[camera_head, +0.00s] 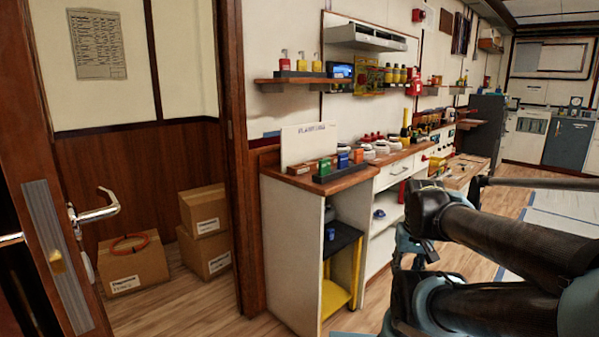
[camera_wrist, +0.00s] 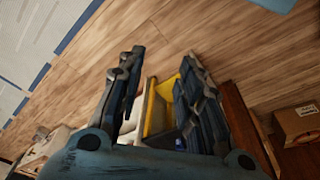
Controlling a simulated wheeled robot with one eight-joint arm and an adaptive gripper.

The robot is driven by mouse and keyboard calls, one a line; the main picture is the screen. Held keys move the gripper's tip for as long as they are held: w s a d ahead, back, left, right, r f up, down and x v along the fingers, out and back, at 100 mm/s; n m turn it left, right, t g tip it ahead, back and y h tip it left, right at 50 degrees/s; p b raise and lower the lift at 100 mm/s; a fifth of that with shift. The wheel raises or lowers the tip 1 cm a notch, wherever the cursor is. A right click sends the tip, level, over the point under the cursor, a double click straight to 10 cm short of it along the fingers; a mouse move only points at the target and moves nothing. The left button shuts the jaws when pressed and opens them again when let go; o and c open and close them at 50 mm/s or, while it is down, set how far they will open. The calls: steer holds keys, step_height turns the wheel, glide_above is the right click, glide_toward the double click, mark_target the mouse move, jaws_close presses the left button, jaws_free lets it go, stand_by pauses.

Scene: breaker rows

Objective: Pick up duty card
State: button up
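I cannot pick out a duty card for certain. A printed paper sheet (camera_head: 97,44) hangs on the wall beyond the open door. A white upright board with lettering (camera_head: 303,144) stands at the back of the near counter. My gripper (camera_wrist: 162,62) has its two fingers spread wide apart in the wrist view, with nothing between them but the view of the floor and a cabinet with yellow panels (camera_wrist: 160,112). In the head view my arm reaches in from the right, in front of the cabinets, and its fingers are hard to make out.
The near counter (camera_head: 350,180) carries small coloured blocks in a dark tray (camera_head: 338,172). A shelf (camera_head: 300,82) with bottles is above it. The open door (camera_head: 40,190) is at left. Cardboard boxes (camera_head: 133,262) stand beyond it. Wood floor (camera_head: 215,318) is clear in front of the cabinet.

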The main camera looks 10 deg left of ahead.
steer(key=shift+w, duration=0.35)
